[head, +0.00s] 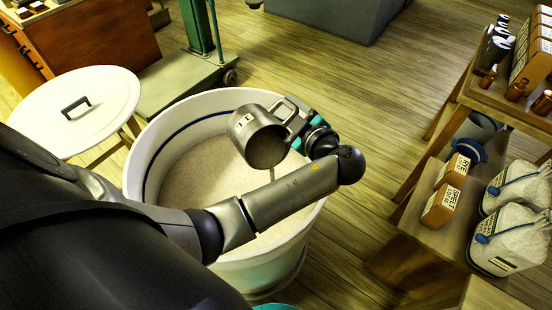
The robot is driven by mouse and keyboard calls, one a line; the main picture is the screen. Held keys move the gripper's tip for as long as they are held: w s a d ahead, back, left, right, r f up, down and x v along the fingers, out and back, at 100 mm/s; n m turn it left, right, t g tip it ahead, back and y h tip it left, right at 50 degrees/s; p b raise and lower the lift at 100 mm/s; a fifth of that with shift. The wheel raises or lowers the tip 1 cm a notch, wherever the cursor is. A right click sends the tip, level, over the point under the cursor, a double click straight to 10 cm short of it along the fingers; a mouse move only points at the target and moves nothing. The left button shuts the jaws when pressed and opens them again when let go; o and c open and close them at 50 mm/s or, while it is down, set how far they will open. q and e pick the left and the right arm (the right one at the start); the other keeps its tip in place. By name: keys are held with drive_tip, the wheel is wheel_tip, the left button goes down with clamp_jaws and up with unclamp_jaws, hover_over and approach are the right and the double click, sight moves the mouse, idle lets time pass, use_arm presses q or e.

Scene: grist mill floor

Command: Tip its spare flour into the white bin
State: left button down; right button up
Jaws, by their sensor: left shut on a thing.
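The white bin (135,185) is a large round tub with a dark blue line inside its rim. Pale flour (205,180) covers its inside below the rim. A grey metal measure (250,128) with a side handle is tilted over the bin, its mouth facing down toward the flour. A thin pale streak shows just under its mouth, partly hidden by my arm. My left gripper (297,122) is shut on the measure's handle, above the bin's right side. My left forearm crosses in front of the bin and hides part of it. My right gripper is not in view.
A round white lid (75,108) with a dark handle lies on a stand at left. A green platform scale (180,80) stands behind the bin. Wooden shelves (415,235) at right hold labelled boxes (441,205) and flour sacks (510,240). Floor between bin and shelves is clear.

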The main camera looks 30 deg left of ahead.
use_arm(q)
drive_tip(key=shift+d+r, duration=0.1)
drive_tip(key=shift+r, duration=0.05)
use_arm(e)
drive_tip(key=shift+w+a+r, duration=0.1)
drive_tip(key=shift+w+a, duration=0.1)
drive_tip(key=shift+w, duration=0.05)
use_arm(q)
drive_tip(key=shift+s+d+r+y+b, duration=0.1)
drive_tip(key=shift+s+d+y+b, duration=0.1)
drive_tip(key=shift+y+b, duration=0.15)
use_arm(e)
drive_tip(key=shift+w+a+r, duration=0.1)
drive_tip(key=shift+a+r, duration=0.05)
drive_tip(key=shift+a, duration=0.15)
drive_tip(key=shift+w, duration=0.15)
use_arm(q)
drive_tip(key=shift+d+r, duration=0.1)
drive_tip(key=shift+d, duration=0.05)
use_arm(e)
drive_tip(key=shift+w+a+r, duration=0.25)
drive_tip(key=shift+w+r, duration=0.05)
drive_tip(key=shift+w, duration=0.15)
